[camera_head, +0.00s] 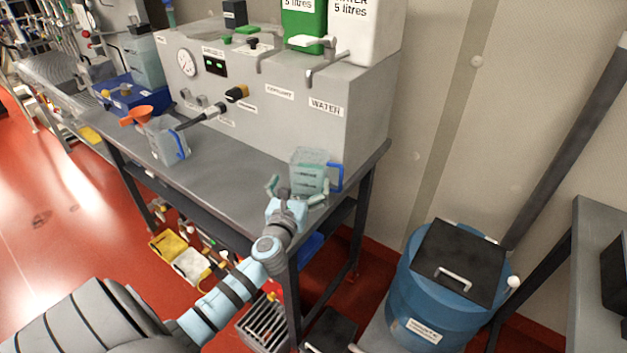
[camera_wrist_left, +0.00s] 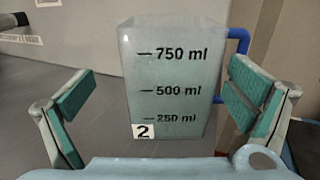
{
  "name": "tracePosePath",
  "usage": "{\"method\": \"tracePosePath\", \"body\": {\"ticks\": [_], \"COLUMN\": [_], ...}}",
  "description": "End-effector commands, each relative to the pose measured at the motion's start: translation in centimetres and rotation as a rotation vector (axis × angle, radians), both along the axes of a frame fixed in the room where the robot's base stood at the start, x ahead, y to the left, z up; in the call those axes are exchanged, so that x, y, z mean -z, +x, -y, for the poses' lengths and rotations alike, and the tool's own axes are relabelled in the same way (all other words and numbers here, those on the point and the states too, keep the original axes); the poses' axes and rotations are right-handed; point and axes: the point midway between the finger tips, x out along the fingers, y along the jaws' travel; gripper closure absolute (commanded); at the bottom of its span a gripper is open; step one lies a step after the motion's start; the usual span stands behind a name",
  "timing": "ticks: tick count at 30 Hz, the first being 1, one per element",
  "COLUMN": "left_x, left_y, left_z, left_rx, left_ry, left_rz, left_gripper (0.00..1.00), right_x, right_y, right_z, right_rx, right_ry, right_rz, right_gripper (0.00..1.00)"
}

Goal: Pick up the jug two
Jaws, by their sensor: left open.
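Jug two (camera_head: 313,172) is a clear square jug with a blue handle, standing upright near the right end of the grey workbench (camera_head: 235,190). In the left wrist view the jug (camera_wrist_left: 170,80) shows 250, 500 and 750 ml marks and a "2" label. My left gripper (camera_head: 295,190) is open in front of it. In the left wrist view its green-padded fingers (camera_wrist_left: 160,108) stand apart, one to each side of the jug in the picture. I cannot tell whether they touch it. The blue handle (camera_wrist_left: 238,60) is on the right side. My right gripper is not in view.
Another clear jug with a blue handle (camera_head: 167,141) and an orange funnel (camera_head: 136,116) are further left on the bench. A grey machine (camera_head: 280,100) with taps stands behind. A blue drum (camera_head: 445,290) with a black lid stands on the right.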

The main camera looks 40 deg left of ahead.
Motion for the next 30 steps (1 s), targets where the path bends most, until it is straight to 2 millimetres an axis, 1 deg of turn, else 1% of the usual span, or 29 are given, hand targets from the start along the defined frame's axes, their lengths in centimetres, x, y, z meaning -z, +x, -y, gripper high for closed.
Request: {"method": "tracePosePath", "body": {"ticks": [4,8,10,13,17,18,20,30], "left_x": [-0.1,-0.2,-0.1,-0.2,-0.3,-0.3,-0.3,-0.3], "left_y": [1.6,4.2,5.3,6.0,5.9,5.9,5.9,5.9], "left_z": [-0.3,-0.7,-1.2,-1.4,-1.4,-1.4,-1.4,-1.4], "left_rx": [0.001,0.002,0.002,0.005,0.005,0.005,0.005,0.004], "left_ry": [0.0,-0.003,-0.001,-0.001,-0.001,-0.001,-0.001,-0.001], "left_rz": [0.002,0.003,0.002,0.001,0.0,0.0,0.0,0.0], "left_gripper": [0.02,0.02,0.02,0.02,0.02,0.03,0.13,0.67], "right_x": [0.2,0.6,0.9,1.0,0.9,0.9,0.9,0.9], "right_y": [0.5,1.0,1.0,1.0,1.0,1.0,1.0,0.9], "right_z": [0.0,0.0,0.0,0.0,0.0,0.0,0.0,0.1], "right_rx": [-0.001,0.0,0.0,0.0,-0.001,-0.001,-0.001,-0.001], "right_ry": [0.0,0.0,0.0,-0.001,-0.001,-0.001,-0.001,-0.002], "right_rz": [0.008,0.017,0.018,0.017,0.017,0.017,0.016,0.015], "right_gripper": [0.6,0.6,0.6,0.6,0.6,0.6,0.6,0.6]}}
